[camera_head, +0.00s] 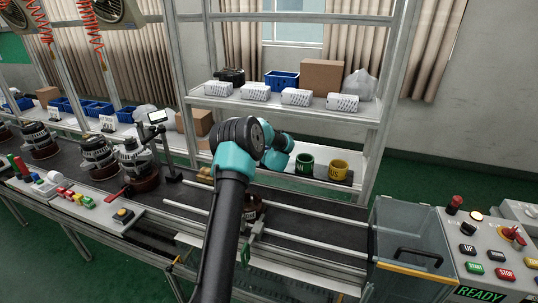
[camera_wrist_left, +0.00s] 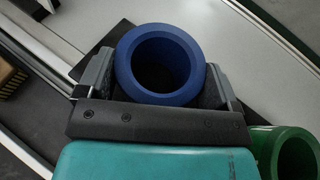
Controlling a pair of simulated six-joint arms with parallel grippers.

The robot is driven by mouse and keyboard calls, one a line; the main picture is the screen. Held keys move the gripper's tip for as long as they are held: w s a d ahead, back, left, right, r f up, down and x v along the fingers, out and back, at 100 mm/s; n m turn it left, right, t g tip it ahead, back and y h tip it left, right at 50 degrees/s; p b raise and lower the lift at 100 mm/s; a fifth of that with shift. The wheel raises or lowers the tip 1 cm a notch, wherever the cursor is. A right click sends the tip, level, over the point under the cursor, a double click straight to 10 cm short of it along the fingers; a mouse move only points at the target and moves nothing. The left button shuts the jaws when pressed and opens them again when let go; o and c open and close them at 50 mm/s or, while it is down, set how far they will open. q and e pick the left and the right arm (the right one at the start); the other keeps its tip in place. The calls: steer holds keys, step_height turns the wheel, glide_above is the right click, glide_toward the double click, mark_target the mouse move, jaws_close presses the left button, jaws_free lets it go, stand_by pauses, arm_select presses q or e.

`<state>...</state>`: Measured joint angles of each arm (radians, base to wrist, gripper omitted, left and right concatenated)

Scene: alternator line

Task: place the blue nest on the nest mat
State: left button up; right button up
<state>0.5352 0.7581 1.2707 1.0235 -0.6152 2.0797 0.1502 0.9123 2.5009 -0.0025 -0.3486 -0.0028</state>
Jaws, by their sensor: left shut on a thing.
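The blue nest (camera_wrist_left: 160,92), a round open ring, is between the two fingers of my left gripper (camera_wrist_left: 160,85) in the left wrist view, and the fingers are shut on it. A black nest mat (camera_wrist_left: 118,36) shows beneath it on the light shelf; whether the nest touches the mat I cannot tell. The green nest (camera_wrist_left: 292,155) is beside it at the lower right. In the head view the green nest (camera_head: 304,164) and the yellow nest (camera_head: 338,169) stand side by side, while my left arm hides its gripper and the blue nest. My right gripper is out of view.
The upper shelf (camera_head: 290,107) above the nests holds white boxes, a blue bin (camera_head: 282,80) and a cardboard box (camera_head: 322,75). The dark conveyor (camera_head: 310,225) with rails runs in front. A clear guarded box (camera_head: 405,235) and a button panel (camera_head: 490,250) stand at right.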

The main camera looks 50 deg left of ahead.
arm_select(q)
steer(key=o, duration=0.9)
steer(key=shift+f, duration=0.1)
steer(key=shift+s+d+r, duration=0.2)
steer(key=shift+d+r, duration=0.2)
steer(key=shift+d, duration=0.05)
steer(key=v, duration=1.1)
